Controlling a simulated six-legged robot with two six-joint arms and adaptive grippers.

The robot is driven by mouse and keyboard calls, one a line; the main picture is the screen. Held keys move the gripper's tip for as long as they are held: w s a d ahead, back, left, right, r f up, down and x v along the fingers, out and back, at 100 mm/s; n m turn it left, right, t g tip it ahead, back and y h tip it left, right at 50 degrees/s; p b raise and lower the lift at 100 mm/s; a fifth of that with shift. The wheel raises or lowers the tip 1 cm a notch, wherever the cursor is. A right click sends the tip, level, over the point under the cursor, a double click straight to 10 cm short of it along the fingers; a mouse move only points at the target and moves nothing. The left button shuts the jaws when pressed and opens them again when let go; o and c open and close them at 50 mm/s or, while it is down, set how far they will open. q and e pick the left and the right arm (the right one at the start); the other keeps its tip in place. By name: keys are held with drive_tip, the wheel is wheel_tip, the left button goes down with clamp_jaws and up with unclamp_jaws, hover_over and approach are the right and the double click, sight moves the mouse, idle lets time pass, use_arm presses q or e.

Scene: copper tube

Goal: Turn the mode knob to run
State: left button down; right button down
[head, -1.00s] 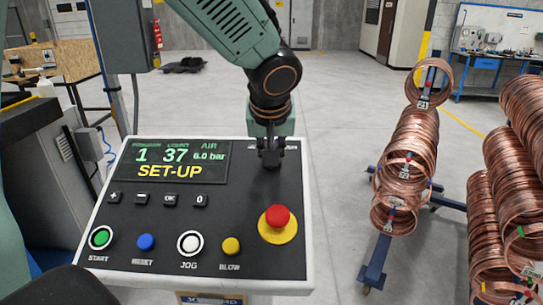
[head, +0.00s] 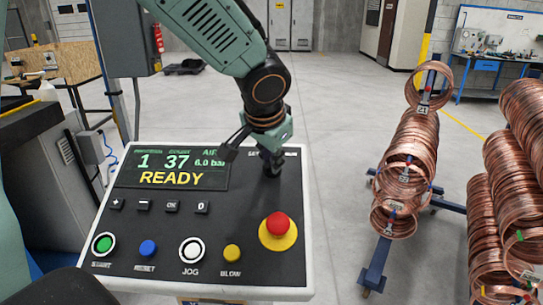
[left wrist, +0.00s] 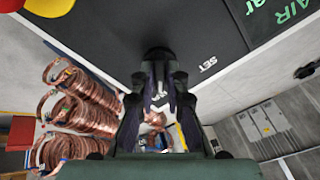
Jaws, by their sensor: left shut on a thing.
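The control panel (head: 215,235) stands in front of me, with a black face and a white rim. Its display (head: 172,166) reads READY in yellow, with 1, 37 and 6.0 bar above. My left gripper (head: 270,162) comes down at the panel's upper right and is shut on the black mode knob. The fingers largely hide the knob in the head view. In the left wrist view the dark round knob (left wrist: 158,53) sits between the fingertips of my left gripper (left wrist: 158,75), with a SET label beside it. The knob's pointer is not readable. My right gripper is not in view.
A red emergency button (head: 278,224) on a yellow base sits below the knob. Green, blue, white and yellow buttons line the panel's lower edge, with small keys above. Copper coils (head: 408,165) hang on a blue stand to the right. Open floor lies behind the panel.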

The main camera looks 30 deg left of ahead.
use_arm(q)
drive_tip(key=shift+r+m, duration=0.1)
drive_tip(key=shift+m, duration=0.3)
drive_tip(key=c, duration=1.4)
unclamp_jaws()
drive_tip(key=shift+o, duration=0.2)
